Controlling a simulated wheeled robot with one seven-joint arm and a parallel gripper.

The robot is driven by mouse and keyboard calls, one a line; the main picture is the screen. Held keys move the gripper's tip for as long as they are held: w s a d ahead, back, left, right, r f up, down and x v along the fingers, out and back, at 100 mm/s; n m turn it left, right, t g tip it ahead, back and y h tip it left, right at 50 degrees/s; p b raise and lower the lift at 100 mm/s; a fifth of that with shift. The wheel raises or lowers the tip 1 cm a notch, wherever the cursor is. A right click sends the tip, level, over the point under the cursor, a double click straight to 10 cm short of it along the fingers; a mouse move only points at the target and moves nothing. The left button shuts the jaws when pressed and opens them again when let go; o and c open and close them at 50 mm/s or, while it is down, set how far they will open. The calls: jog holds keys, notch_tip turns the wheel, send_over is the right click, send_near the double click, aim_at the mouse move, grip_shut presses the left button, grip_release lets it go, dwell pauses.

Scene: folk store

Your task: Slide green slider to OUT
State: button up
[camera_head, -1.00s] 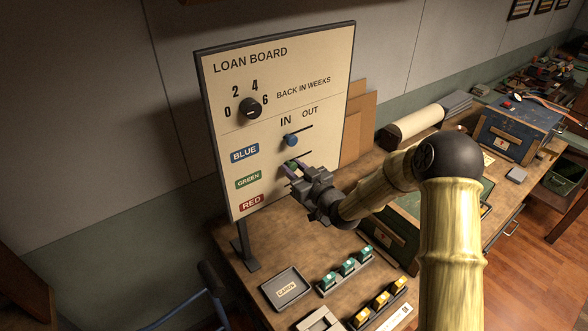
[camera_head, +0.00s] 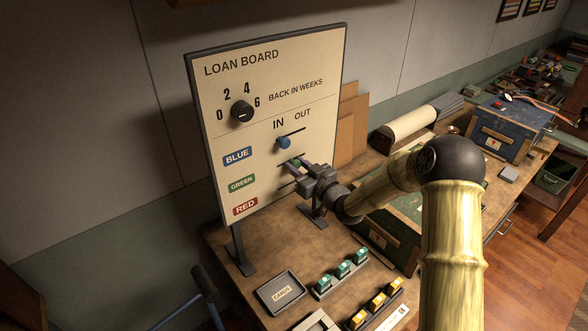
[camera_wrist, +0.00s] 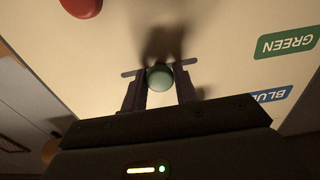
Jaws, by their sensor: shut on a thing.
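The loan board (camera_head: 225,130) stands upright on the table, with IN and OUT marked over its slider slots. The green slider (camera_wrist: 160,77) is a round green knob on a short dark slot, seen near the slot's middle in the wrist view. My gripper (camera_wrist: 160,88) has one finger on each side of this knob and is shut on it. In the head view my gripper (camera_head: 296,167) is at the green row and partly covers the knob and slot. The green label (camera_head: 241,183) is left of the slot.
The blue slider (camera_head: 284,143) sits above, toward the IN side. A red knob (camera_wrist: 82,5) shows at the wrist view's top edge. A dial (camera_head: 242,111) is higher on the board. A cards tray (camera_head: 280,292) and rows of green and yellow pieces stand in front.

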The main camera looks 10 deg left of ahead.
jog(key=shift+w+d, duration=1.35)
jog(key=shift+w, duration=0.2)
jog(key=o, duration=0.9)
jog(key=shift+s, duration=0.1)
jog(key=b, duration=0.2)
send_near(301, 155)
jog(key=v, duration=0.2)
jog(key=shift+s+d, duration=0.2)
jog(key=shift+d, duration=0.15)
